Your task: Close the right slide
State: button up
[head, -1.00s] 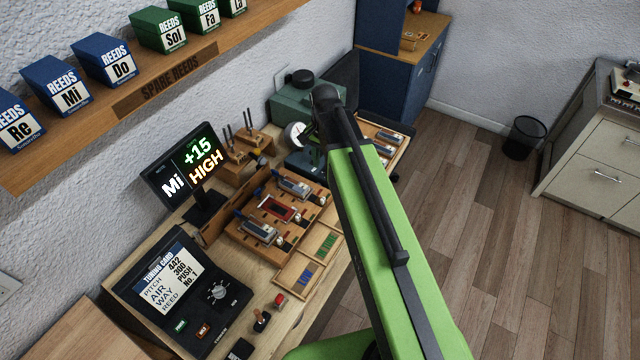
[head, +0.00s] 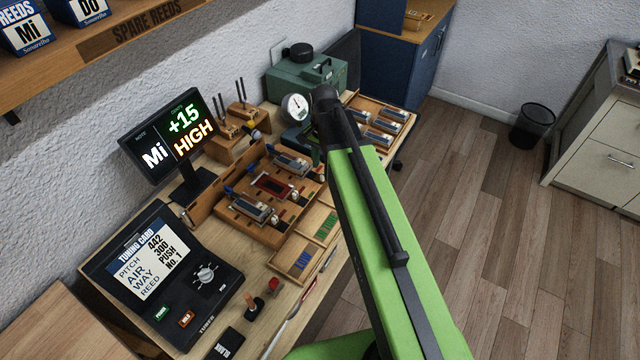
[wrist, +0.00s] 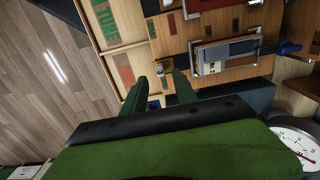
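Three slide units stand in a wooden tray (head: 207,205) on the bench. In the head view the right slide (head: 290,162) is the far one, grey metal, beside a red-centred middle unit (head: 272,186) and a grey near unit (head: 252,208). In the wrist view a grey and red unit with a blue handle (wrist: 228,52), seemingly the right slide, lies above and right of my gripper (wrist: 161,80). My dark green fingers are apart, either side of a small pale-topped knob (wrist: 154,103). I cannot tell whether they touch it. In the head view my arm hides the gripper.
A round dial gauge (head: 296,107) stands behind the tray, and its face shows close at lower right in the wrist view. A monitor (head: 170,140) reads Mi +15 HIGH. A tuning card panel (head: 165,265) sits nearer. More metal units (head: 378,137) lie beyond my arm.

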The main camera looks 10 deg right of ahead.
aim_at(323, 174)
notch_tip(323, 174, down, 4)
jog(key=b, duration=0.2)
jog(key=shift+f+b, duration=0.15)
jog(key=shift+b, duration=0.2)
grip_shut()
dwell(1.0)
